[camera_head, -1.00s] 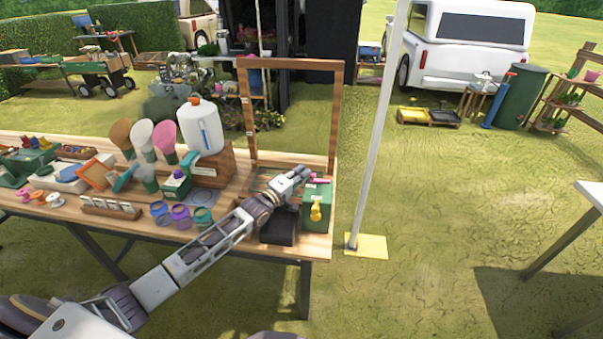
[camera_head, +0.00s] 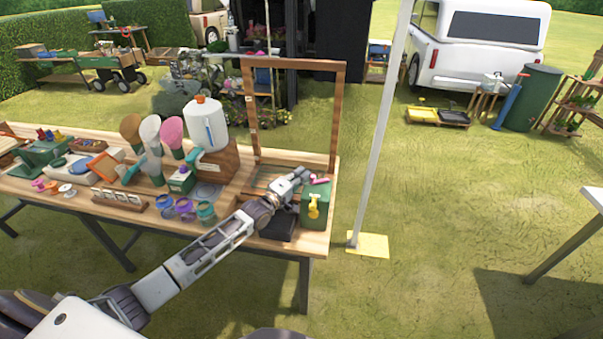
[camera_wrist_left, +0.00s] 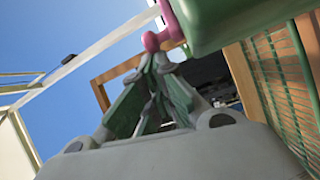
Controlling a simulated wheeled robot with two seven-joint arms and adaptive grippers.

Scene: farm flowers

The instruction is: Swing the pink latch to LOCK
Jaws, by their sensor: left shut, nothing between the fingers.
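The pink latch (camera_head: 321,180) is on top of the green box (camera_head: 315,205) at the table's right end. The box has a yellow tap-like part (camera_head: 314,204) on its front. My left gripper (camera_head: 304,172) is shut and empty, just left of the latch. In the left wrist view the fingertips (camera_wrist_left: 157,58) are close to the rounded end of the pink latch (camera_wrist_left: 168,30), which meets the green box (camera_wrist_left: 225,22). I cannot tell whether they touch. Any LOCK marking is too small to see. My right gripper is not in view.
A wooden frame (camera_head: 340,115) stands behind the box. Three jars (camera_head: 184,208), a white jug (camera_head: 207,128) and a card rack (camera_head: 118,199) stand left on the wooden table (camera_head: 75,203). A white pole (camera_head: 377,150) rises right of the table.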

